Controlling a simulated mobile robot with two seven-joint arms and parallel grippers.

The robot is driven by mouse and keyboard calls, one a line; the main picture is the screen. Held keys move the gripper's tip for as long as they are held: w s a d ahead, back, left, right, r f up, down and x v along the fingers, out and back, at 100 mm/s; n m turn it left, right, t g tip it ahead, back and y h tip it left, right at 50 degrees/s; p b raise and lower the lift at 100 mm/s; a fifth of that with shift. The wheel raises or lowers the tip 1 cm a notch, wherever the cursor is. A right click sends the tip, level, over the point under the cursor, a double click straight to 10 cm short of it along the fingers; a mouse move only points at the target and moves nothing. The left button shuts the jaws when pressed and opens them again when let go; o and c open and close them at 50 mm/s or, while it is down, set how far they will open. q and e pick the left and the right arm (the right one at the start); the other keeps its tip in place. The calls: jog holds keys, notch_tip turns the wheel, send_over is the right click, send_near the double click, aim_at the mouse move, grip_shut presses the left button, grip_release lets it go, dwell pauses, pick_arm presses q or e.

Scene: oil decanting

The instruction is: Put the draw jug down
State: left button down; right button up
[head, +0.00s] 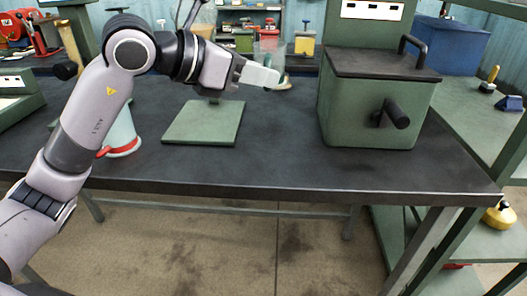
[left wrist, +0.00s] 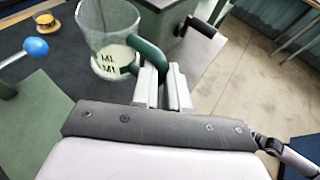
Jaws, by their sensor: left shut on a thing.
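The draw jug is a clear see-through vessel with a green handle. In the head view the jug (head: 266,50) is just beyond my left gripper (head: 272,77), partly hidden by it. In the left wrist view the jug (left wrist: 105,30) is at the top, and my left gripper (left wrist: 164,72) is shut on its green handle (left wrist: 150,55). Its mouth faces the wrist camera and dark marks show near its bottom. I cannot tell whether its base touches the dark bench (head: 270,165). My right gripper is not in view.
A green box (head: 365,110) with black handles stands right of the jug. The bench front between plate and box is clear.

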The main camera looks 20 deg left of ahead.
pick_arm(q)
notch_tip(320, 180, down, 16)
jog(key=shift+b, duration=0.65)
jog(key=shift+f, duration=0.15)
jog(key=c, duration=1.1)
grip_release()
jog(key=shift+c, duration=0.2)
jog(key=shift+r, duration=0.2)
jog(key=b+v, duration=0.2)
jog(key=v, duration=1)
jog(key=shift+s, duration=0.1)
